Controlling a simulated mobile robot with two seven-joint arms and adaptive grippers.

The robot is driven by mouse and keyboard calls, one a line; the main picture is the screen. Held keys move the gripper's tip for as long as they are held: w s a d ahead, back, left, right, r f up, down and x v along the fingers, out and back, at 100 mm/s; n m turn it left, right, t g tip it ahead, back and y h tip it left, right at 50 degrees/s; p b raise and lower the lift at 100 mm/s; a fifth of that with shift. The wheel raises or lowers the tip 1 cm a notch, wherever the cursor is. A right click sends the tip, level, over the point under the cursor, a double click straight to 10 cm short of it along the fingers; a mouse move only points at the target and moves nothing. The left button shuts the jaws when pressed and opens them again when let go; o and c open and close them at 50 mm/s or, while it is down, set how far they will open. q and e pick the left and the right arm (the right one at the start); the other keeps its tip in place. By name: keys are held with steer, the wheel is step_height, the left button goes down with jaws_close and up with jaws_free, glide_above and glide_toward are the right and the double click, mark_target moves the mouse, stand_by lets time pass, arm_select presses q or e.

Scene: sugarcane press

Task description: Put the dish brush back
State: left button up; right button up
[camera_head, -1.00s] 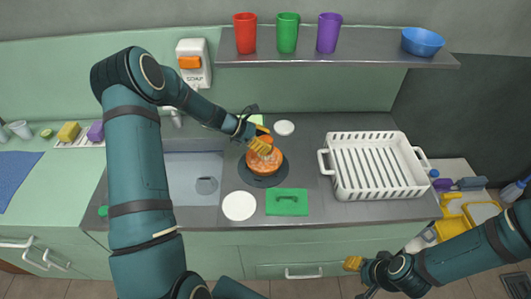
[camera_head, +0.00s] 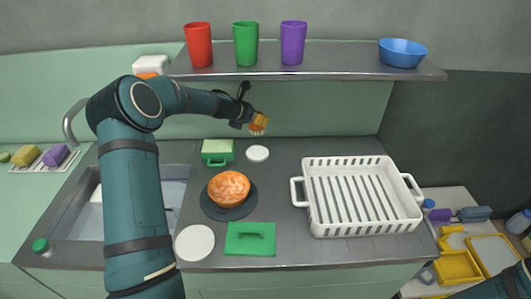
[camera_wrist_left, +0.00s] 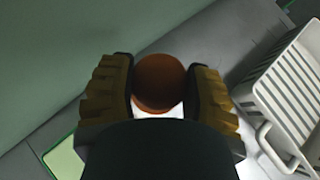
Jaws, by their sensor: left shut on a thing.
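The dish brush shows in the left wrist view as a round brown knob (camera_wrist_left: 160,83) between the two yellow-brown fingers of my left gripper (camera_wrist_left: 160,90). My left gripper (camera_head: 258,122) is shut on it and holds it above the back of the counter. In the head view the brush is mostly hidden by the fingers. A small white round dish (camera_head: 257,153) lies on the counter below the gripper. White also shows under the knob in the wrist view; I cannot tell whether it is this dish. My right gripper is out of view.
A shelf (camera_head: 330,66) with cups and a bowl hangs above.

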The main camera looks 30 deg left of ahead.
mark_target(252, 129)
arm_select(q)
step_height(252, 129, down, 6)
steer(key=shift+a+r+b, duration=0.15)
steer(key=shift+b, duration=0.75)
steer(key=shift+f+b, duration=0.6)
steer(key=shift+f, duration=1.45)
steer(key=shift+f, duration=0.2)
steer(key=o, duration=1.2)
steer(key=shift+c, duration=0.2)
steer(key=shift+r, duration=0.15)
